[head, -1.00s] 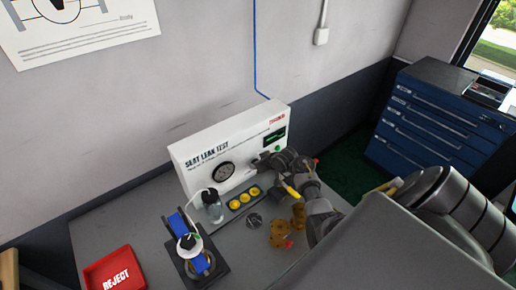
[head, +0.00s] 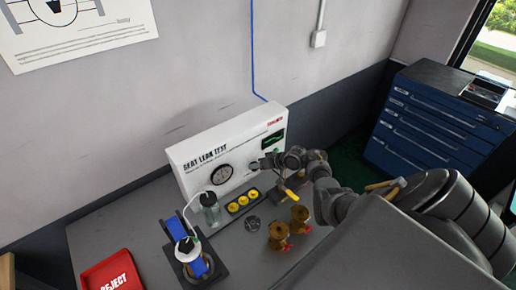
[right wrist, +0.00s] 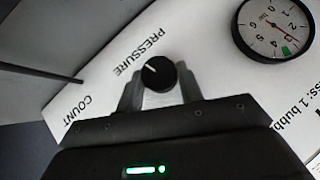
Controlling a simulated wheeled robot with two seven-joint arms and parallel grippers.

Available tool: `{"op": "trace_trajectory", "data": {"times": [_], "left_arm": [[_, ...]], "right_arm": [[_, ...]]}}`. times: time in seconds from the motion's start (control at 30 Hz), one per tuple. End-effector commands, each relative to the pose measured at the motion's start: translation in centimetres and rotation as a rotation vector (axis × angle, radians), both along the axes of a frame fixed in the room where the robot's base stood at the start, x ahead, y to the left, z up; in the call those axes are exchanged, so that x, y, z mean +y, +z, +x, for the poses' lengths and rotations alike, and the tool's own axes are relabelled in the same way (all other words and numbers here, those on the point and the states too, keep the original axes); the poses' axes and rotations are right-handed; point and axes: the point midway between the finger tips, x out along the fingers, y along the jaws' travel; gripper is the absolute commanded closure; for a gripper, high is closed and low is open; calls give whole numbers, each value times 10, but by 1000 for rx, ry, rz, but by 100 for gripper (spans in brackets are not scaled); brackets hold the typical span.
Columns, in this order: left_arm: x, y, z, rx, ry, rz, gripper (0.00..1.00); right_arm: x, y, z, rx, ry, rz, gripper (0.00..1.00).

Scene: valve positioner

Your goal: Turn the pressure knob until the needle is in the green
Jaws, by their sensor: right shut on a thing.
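The white seat leak test panel (head: 190,158) stands at the back of the bench. Its black pressure knob (right wrist: 158,73) has a white pointer mark, tilted up and left in the right wrist view. My right gripper (right wrist: 160,92) is shut on the knob, one finger on each side. In the head view my right gripper (head: 262,163) is at the panel front, hiding the knob. My left gripper is not in view.
On the bench are a red reject tray (head: 110,274), a blue valve fixture (head: 197,263), a clear jar (head: 210,210), yellow buttons (head: 243,201) and brass valves (head: 278,236). A blue drawer cabinet (head: 432,125) stands at right.

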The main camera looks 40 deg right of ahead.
Motion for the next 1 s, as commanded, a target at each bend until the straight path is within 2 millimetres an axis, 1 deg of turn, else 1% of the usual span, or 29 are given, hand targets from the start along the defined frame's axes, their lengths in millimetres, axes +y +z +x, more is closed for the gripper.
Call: {"op": "trace_trajectory", "data": {"times": [0.27, 0.3, 0.43, 0.77, 0.87, 1.0], "left_arm": [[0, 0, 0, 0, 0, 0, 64], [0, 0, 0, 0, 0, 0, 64], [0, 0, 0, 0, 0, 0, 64], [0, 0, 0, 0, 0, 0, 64], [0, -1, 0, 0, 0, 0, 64], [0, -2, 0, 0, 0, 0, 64]], "right_arm": [[1, -1, 0, 1, 2, 0, 86], [1, -1, 0, 1, 2, 0, 58], [1, -1, 0, 1, 2, -1, 41], [-1, 1, -2, 1, 1, -2, 41], [-5, 6, -7, -1, 0, -4, 41], [-13, 19, -24, 0, 1, -8, 41]]}}
